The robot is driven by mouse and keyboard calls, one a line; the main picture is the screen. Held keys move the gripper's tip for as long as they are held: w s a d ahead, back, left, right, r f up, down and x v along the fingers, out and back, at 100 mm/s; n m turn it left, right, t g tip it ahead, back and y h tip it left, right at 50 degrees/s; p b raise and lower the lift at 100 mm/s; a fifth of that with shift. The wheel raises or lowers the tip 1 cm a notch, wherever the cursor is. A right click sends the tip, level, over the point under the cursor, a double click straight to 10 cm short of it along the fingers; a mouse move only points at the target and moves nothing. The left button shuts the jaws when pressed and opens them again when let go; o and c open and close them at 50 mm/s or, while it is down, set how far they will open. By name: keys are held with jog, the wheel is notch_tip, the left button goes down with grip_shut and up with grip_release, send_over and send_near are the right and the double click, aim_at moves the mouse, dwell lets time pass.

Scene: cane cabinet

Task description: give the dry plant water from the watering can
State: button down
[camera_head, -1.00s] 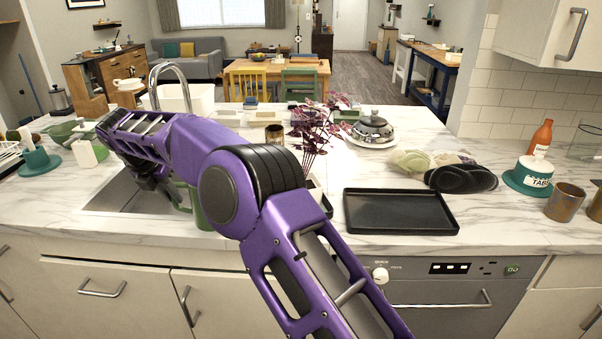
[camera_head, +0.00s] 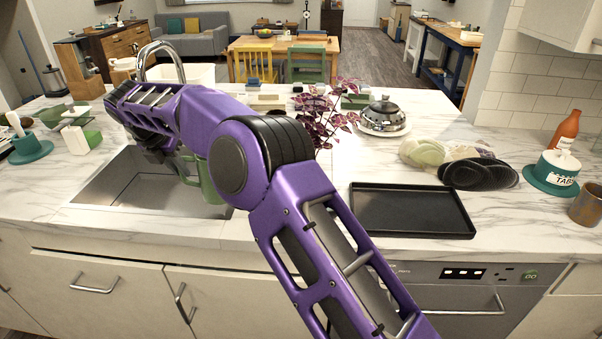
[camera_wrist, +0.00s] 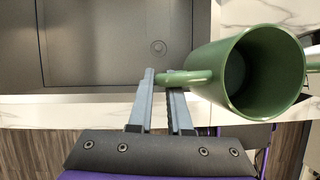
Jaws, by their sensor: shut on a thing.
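The green watering can (camera_head: 208,180) hangs at the front right of the sink, partly hidden behind my arm. My gripper (camera_wrist: 165,76) is shut on its handle; in the head view it (camera_head: 165,150) is over the sink. In the wrist view, the can (camera_wrist: 248,72) shows its round open mouth and dark inside, with part of its spout at the right edge. Whether it holds water cannot be told. The plant (camera_head: 325,112), with drooping reddish-purple leaves, stands on the counter right of my arm. My arm hides its pot.
A black tray (camera_head: 410,210) lies right of the plant. A silver domed dish (camera_head: 383,117) stands behind the tray, and dark and pale bowls (camera_head: 478,174) lie to its right.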

aim_at(184, 157)
jog(key=shift+w+d+r, duration=0.2)
jog(key=shift+r, duration=0.3)
jog(key=r, duration=0.1)
jog(key=d+r+y, duration=0.1)
jog(key=r+y, duration=0.1)
jog(key=shift+d+r, duration=0.25)
jog(key=shift+d+r+m+y, duration=0.4)
jog(key=shift+d+r+y, duration=0.6)
jog(key=shift+d+r, duration=0.2)
jog(key=shift+s+a, duration=0.1)
jog(key=shift+a, duration=0.05)
jog(key=shift+d+r, duration=0.1)
jog(key=shift+d, duration=0.15)
jog(key=shift+d+r+y, duration=0.9)
jog(key=shift+d, duration=0.15)
dwell(0.6)
